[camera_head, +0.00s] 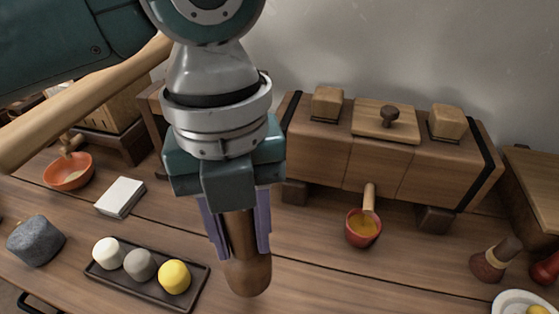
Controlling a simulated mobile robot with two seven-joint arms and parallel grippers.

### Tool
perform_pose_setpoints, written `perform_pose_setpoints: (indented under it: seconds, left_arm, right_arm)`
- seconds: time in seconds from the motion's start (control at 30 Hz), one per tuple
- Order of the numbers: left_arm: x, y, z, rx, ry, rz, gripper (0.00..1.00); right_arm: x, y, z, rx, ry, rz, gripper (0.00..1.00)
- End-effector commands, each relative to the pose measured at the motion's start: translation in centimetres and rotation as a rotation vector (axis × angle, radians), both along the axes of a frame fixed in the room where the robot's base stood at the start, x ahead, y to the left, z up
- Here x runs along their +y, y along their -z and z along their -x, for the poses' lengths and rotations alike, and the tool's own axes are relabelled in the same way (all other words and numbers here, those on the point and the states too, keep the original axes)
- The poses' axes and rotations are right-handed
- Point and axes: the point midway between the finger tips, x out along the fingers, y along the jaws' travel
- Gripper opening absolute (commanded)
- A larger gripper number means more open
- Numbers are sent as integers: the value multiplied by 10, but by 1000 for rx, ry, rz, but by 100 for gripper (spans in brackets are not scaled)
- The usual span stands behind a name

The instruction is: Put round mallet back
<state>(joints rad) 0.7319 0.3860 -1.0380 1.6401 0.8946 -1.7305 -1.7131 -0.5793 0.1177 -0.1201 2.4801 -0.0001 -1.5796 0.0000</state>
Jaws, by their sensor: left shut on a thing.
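My left gripper (240,243) comes down from the top centre and points at the table. Its purple fingers are shut on a brown wooden piece with a rounded lower end, which looks like the round mallet (249,278). The upper part of that piece is hidden between the fingers and the gripper body. Its lower end overlaps the table in the picture, and I cannot tell whether it touches. My right gripper is not in view.
A dark tray (192,300) with white, grey and yellow lumps lies close left. A banded wooden chest (375,168) stands behind right, with a red bowl (363,241) before it. A pale wooden bar (80,101) crosses the upper left.

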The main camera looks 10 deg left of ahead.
Motion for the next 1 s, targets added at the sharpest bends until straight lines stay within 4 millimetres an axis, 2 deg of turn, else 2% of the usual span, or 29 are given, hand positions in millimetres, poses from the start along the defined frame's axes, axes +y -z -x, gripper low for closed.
perform_pose_setpoints:
  seconds: [0.03, 0.1, 0.27, 0.5, 0.97, 1.0]
  left_arm:
    - [0, 14, 0, 1, -2, 0, 0]
    - [0, 24, 0, 1, 0, 0, 0]
    - [-1, 37, -1, -2, 0, 1, 0]
    - [0, 73, 0, 0, 0, 1, 0]
    - [-1, 80, -1, -3, 1, 1, 0]
    - [0, 80, 0, -1, 1, 1, 40]
  right_arm:
    - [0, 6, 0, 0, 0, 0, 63]
    - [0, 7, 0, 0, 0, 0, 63]
    - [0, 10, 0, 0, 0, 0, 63]
    - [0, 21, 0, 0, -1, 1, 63]
    - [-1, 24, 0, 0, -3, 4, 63]
    - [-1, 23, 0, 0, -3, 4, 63]
